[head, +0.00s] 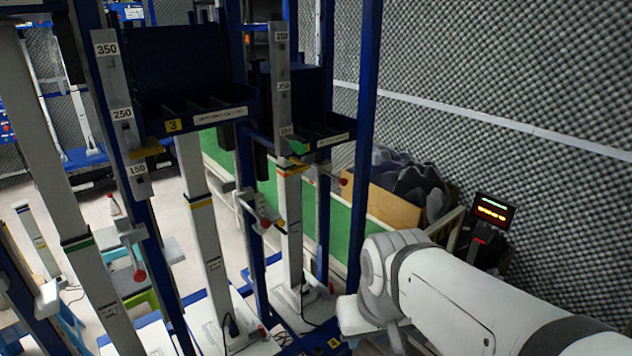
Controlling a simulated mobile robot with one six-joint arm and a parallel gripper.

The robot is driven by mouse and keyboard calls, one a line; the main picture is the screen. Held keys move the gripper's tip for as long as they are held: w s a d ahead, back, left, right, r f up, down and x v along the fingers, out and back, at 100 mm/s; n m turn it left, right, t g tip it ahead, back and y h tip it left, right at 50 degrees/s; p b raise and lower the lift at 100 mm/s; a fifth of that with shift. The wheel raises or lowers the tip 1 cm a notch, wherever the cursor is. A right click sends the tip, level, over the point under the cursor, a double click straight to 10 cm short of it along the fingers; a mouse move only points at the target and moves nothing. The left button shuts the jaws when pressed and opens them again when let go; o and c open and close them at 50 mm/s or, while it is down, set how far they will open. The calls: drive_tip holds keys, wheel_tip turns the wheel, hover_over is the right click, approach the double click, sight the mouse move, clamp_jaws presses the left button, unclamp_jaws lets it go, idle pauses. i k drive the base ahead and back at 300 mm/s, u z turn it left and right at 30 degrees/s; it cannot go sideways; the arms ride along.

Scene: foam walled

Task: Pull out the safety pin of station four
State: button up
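A yellow label 4 (334,342) sits low on the blue frame, near the foot of a grey upright column (292,215) with yellow and black bands. A red round knob (343,182) sticks out on the right of this column. Another red knob (265,222) is on its left, on a grey bracket. Both are small, and I cannot tell which, if either, is the safety pin of station four. My arm enters from the lower right and its pale joint bends down in front of the blue frame. My gripper is not visible.
A station with a yellow label 3 (173,125) stands to the left, with a red knob (140,275) farther left. Blue posts and scale bars crowd the left half. A cardboard box (393,207) with dark foam and a display (493,209) stand behind my arm.

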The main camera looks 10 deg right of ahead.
sight(342, 180)
drive_tip(key=z, duration=0.25)
drive_tip(key=i, duration=1)
drive_tip(key=u, duration=0.05)
